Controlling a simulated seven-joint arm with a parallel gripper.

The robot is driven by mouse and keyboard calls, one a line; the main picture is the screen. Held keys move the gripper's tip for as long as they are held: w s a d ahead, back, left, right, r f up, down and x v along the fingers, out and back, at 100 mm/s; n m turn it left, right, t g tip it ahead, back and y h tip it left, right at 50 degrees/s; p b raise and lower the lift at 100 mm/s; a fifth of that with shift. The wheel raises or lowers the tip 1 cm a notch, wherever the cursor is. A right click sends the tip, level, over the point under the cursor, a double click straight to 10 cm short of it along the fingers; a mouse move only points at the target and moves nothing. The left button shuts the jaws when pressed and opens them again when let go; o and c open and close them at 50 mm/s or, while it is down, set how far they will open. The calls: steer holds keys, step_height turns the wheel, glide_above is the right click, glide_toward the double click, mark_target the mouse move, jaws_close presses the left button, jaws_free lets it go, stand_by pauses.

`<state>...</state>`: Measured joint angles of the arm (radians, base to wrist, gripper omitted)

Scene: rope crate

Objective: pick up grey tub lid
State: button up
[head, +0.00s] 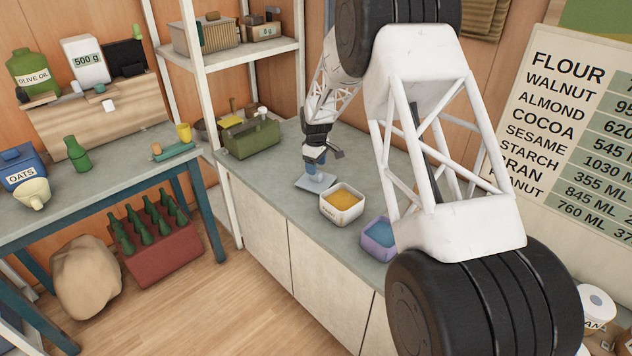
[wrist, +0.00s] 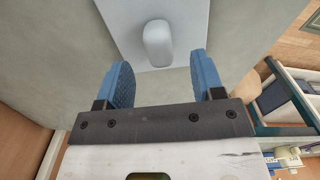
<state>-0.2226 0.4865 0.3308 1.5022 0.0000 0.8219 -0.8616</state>
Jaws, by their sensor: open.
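The grey tub lid (head: 316,182) lies flat on the grey counter in the head view. In the wrist view the lid (wrist: 190,22) is a pale grey plate with a rounded knob (wrist: 158,42) standing up from it. My gripper (head: 314,167) is over the lid in the head view. In the wrist view my gripper (wrist: 160,80) is open, with two blue fingers apart and nothing between their tips. The knob lies just beyond the fingertips, roughly midway between them. The lid's far edge is cut off in the wrist view.
A white tub with orange contents (head: 342,206) stands right beside the lid, and a purple tub with blue contents (head: 379,237) is further along the counter. A green toolbox (head: 250,138) sits to the left. The counter (head: 272,189) is clear between toolbox and lid.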

mark_target(316, 178)
steer(key=shift+f, duration=1.9)
jaws_close()
